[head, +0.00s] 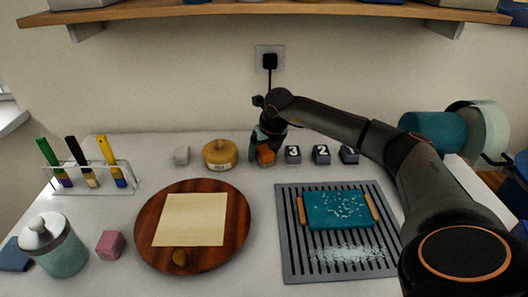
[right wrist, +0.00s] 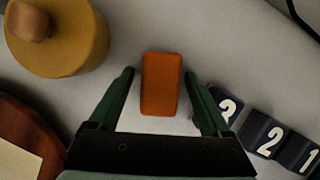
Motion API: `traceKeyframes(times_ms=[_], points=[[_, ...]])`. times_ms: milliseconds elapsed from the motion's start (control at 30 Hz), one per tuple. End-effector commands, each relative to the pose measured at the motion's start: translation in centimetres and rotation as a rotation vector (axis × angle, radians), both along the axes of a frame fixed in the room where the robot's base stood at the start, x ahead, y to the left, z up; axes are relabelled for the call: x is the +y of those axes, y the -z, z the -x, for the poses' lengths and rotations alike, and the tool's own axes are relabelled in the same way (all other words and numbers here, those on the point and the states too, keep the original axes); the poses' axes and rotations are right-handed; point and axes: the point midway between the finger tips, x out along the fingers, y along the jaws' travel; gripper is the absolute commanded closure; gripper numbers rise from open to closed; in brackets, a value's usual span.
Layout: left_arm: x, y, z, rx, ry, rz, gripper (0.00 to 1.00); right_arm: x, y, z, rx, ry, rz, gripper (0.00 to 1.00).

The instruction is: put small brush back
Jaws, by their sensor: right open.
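Several brushes stand upright in a clear rack (head: 122,166) at the left of the table: one with a green handle (head: 45,152), one black (head: 73,152) and one yellow (head: 107,150). I cannot tell which is the small brush. My right gripper (head: 266,147) is at the back middle of the table, far right of the rack. In the right wrist view, its open fingers (right wrist: 159,74) stand on either side of an orange block (right wrist: 161,86), with gaps on both sides. The block also shows in the head view (head: 265,156). My left gripper is out of view.
A yellow lidded pot (head: 220,154) is left of the block; dark numbered cubes (head: 293,154) are right. A lidded jar (head: 62,255) stands front left.

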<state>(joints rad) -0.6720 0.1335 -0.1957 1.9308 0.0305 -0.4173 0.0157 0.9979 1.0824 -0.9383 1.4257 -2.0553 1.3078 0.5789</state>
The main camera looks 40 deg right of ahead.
Motion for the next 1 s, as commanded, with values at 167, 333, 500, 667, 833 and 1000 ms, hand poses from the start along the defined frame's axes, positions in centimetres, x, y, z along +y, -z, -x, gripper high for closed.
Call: traceKeyframes(times_ms=[167,333,500,667,833,1000], points=[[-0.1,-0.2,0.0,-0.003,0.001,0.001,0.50,0.0,-1.1,0.3,-0.003,-0.001,0.001,0.18],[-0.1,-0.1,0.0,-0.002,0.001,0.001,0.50,0.4,-4.2,1.5,-0.004,0.000,0.001,0.18],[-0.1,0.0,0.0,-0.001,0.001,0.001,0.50,0.9,-7.6,2.8,-0.005,-0.001,0.001,0.18],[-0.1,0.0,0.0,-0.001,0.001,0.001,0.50,1.2,-10.1,3.8,-0.004,0.001,0.000,0.18],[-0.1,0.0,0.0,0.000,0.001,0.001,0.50,1.4,-11.2,4.3,-0.001,0.000,0.000,0.18],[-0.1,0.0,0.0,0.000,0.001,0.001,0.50,1.4,-11.4,4.4,0.000,0.000,0.000,0.18]])
